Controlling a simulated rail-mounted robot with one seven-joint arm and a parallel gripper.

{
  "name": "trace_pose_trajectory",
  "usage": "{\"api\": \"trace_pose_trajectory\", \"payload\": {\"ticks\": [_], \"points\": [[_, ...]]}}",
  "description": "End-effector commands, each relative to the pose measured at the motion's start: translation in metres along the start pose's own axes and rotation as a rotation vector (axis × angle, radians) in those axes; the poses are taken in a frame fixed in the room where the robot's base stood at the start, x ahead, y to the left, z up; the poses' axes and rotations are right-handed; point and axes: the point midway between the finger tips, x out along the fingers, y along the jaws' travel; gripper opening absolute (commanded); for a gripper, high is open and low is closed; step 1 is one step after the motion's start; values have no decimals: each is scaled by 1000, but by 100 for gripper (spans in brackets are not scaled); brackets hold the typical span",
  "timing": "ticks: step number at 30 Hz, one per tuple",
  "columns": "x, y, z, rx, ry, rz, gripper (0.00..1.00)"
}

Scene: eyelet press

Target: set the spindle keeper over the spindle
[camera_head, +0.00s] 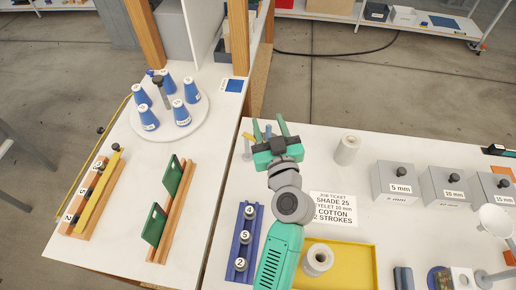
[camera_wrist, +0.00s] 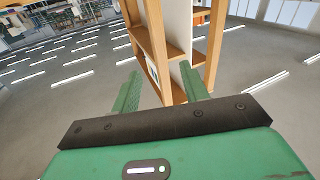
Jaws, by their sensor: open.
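My gripper (camera_head: 270,128) is open and empty, its green fingers spread over the back edge of the right table. In the wrist view my gripper (camera_wrist: 161,78) shows nothing between its fingers, only a wooden frame and floor beyond. On the left table, a grey post with a dark top (camera_head: 158,80) stands amid several blue cones (camera_head: 168,82) on a white round plate (camera_head: 190,128); it may be the spindle. I cannot tell which thing is the spindle keeper. A small grey upright piece (camera_head: 247,147) stands just left of my gripper, partly crowded by it.
A white roll (camera_head: 347,150) stands right of my gripper; another roll (camera_head: 317,260) is in a yellow tray (camera_head: 362,262). A blue rack (camera_head: 238,262) lies left of my arm. Grey boxes (camera_head: 397,182) line the right. Wooden posts (camera_head: 238,38) rise behind the left table.

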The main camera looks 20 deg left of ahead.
Motion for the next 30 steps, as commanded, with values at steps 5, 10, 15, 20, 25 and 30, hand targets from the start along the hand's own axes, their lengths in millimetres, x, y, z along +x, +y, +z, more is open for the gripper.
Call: {"api": "trace_pose_trajectory", "payload": {"ticks": [5,10,15,20,25,30], "points": [[-4,-17,126,71,-50,-14,45],[-5,-19,139,81,-58,-13,45],[12,-20,138,80,-57,-14,45],[44,-20,140,81,-56,-14,45],[67,-20,142,80,-57,-12,45],[73,-20,142,81,-58,-12,45]]}}
